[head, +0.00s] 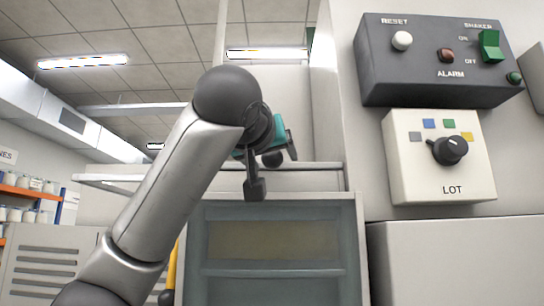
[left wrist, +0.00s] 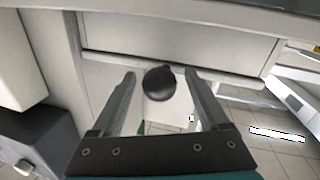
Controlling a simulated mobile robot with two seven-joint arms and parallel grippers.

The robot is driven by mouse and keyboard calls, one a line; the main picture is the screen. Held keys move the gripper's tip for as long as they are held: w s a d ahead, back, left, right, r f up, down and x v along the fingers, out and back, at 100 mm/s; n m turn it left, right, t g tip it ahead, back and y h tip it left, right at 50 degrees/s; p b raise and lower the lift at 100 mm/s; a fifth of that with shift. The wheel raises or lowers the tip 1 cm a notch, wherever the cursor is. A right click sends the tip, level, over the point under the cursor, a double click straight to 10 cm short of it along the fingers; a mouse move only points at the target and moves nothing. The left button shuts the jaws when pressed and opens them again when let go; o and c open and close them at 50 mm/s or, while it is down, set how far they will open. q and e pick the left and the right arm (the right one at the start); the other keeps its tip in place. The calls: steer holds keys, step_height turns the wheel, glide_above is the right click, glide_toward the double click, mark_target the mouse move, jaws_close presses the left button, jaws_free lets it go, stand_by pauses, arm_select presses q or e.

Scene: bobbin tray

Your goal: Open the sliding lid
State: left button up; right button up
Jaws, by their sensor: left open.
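My left gripper (head: 272,166) is open, reaching in front of the pale machine at the top of its glazed front. A dark round knob (head: 272,159) shows just behind the fingers in the head view. In the left wrist view the same knob (left wrist: 160,82) sits between the two open fingers (left wrist: 160,92), with gaps on both sides. It stands on a pale panel (left wrist: 105,76), which seems to be the sliding lid; the lid's edges are partly hidden by my fingers. My right gripper is in neither view.
A dark control box (head: 440,85) with a green switch and a white LOT box (head: 440,180) with a black dial are on the wall at right. A grey-framed window (head: 272,242) is below the gripper. Shelves with jars (head: 30,195) stand far left.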

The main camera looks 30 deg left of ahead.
arm_select(q)
jaws_close()
stand_by(0.5)
stand_by(0.8)
